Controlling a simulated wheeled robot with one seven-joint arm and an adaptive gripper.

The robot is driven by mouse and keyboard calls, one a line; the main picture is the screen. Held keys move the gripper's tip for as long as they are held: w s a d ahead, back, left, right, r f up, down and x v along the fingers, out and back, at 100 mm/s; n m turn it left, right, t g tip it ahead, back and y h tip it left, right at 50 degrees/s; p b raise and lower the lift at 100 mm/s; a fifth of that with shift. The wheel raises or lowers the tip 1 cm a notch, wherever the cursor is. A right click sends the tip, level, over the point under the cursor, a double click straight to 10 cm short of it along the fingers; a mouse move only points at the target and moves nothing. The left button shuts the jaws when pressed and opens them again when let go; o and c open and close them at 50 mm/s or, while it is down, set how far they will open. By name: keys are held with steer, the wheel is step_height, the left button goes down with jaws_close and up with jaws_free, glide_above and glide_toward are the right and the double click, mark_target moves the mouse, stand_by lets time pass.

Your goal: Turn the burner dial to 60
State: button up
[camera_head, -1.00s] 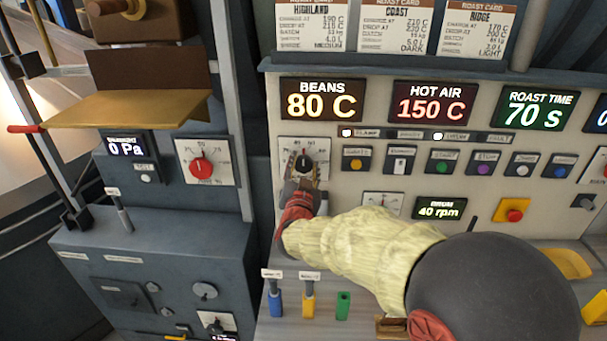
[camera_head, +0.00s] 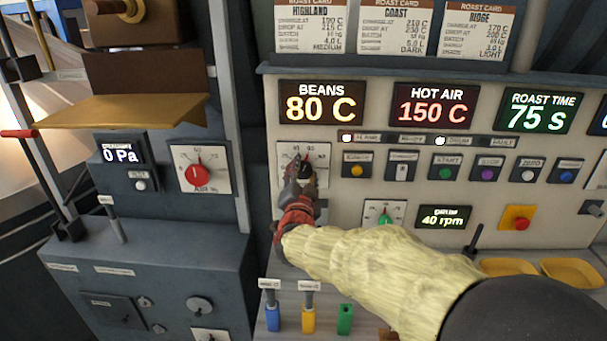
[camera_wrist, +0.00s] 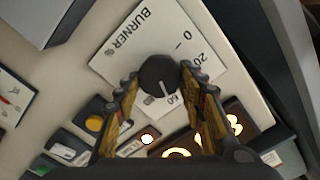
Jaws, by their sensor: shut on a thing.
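The burner dial (camera_wrist: 158,76) is a round dark knob with a white pointer line, on a white plate (camera_wrist: 125,60) lettered BURNER. In the wrist view my gripper (camera_wrist: 160,74) has one finger on each side of the knob and is shut on it. The 0 and 20 marks show clear of the knob. In the head view my gripper (camera_head: 302,180) covers the lower part of the plate and most of the knob.
Displays (camera_head: 322,103) above read beans 80 C, hot air 150 C and roast time 75 s. Push buttons (camera_head: 357,166) sit right of the dial. A green dial (camera_head: 384,218) is just above my forearm. Coloured levers (camera_head: 308,315) stand below on the ledge.

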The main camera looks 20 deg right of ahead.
steer(key=o, duration=1)
steer(key=shift+o, duration=0.5)
steer(key=v, duration=1.2)
steer(key=shift+a+r, duration=0.1)
